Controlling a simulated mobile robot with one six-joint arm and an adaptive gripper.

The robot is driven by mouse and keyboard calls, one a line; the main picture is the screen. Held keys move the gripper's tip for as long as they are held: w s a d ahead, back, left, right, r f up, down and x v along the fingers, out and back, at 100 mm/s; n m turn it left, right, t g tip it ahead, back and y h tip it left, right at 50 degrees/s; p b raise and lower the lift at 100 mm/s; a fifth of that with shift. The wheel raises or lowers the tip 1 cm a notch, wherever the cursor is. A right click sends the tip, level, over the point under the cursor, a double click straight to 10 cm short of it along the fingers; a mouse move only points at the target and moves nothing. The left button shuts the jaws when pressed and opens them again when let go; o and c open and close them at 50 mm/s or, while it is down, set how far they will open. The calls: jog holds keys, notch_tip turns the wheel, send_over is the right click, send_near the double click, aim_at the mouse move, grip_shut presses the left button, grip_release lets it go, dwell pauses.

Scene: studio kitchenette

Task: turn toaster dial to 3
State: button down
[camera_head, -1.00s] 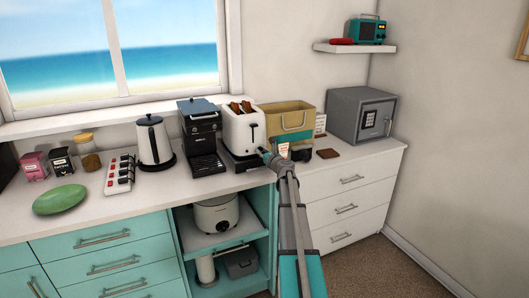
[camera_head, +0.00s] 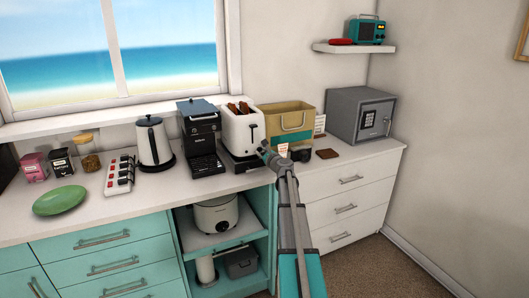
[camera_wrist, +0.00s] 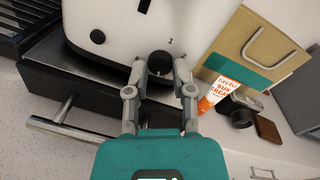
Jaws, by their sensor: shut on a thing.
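The white toaster (camera_head: 240,132) stands on the counter with browned slices in its top slots. In the wrist view its front (camera_wrist: 110,32) fills the upper part. A dark round dial (camera_wrist: 160,62) sits low on that front, with the figure 1 printed just above it. My gripper (camera_wrist: 160,68) is shut on the dial, one finger on each side. Any pointer mark on the dial cannot be made out. In the head view my gripper (camera_head: 265,148) is at the toaster's lower right front and hides the dial.
A black coffee machine (camera_head: 201,140) stands close left of the toaster. At right are a tan bag (camera_head: 290,115), an orange-and-white tube (camera_wrist: 212,92), a small camera (camera_wrist: 238,108), a brown wallet (camera_head: 327,153) and a grey safe (camera_head: 360,112). A dark drawer base (camera_wrist: 85,105) lies under the toaster.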

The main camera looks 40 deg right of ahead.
jog(key=n, duration=0.6)
jog(key=shift+p, duration=0.4)
jog(key=n+h, duration=0.1)
jog(key=n, duration=0.5)
jog(key=shift+w+r+g, duration=0.1)
jog(key=shift+g, duration=0.3)
jog(key=shift+c, duration=2.3)
grip_release()
